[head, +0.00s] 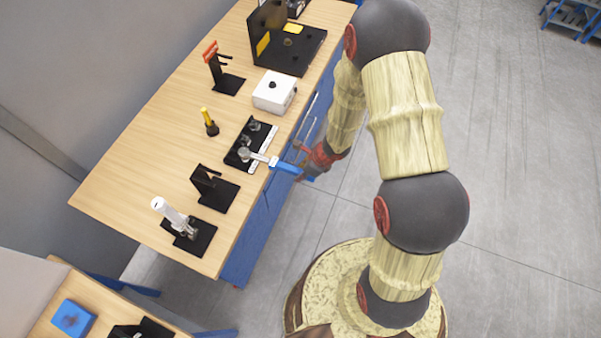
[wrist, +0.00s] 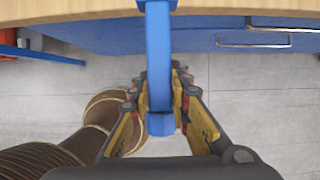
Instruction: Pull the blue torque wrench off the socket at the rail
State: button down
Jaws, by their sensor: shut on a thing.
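The torque wrench has a blue handle (head: 284,167) and a silver head end (head: 263,158). It reaches from the black fixture over the table's front edge. Its head end meets a grey socket (head: 244,154) at the fixture; whether it is still seated on it cannot be told. My gripper (head: 305,170) is at the handle's outer end, just off the table edge. In the wrist view the blue handle (wrist: 158,60) runs between the two fingers of my gripper (wrist: 161,90), which are shut on it. The wrench's head is out of the wrist view.
The black fixture (head: 238,161) carries a pale strip and several small round parts. A white box (head: 274,92), a black bracket (head: 213,190), a yellow-handled tool (head: 208,122) and a white device (head: 172,214) stand nearby. Blue drawers with handles (wrist: 254,43) lie below the tabletop edge.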

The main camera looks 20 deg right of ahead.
aim_at(289, 172)
jog(key=shift+w+f+b, duration=0.1)
jog(key=shift+f+b, duration=1)
jog(key=shift+b, duration=0.15)
jog(key=shift+w+a, duration=0.7)
jog(key=shift+a, duration=0.2)
jog(key=shift+w+a, duration=0.7)
jog(key=shift+a, duration=0.2)
dwell(1.5)
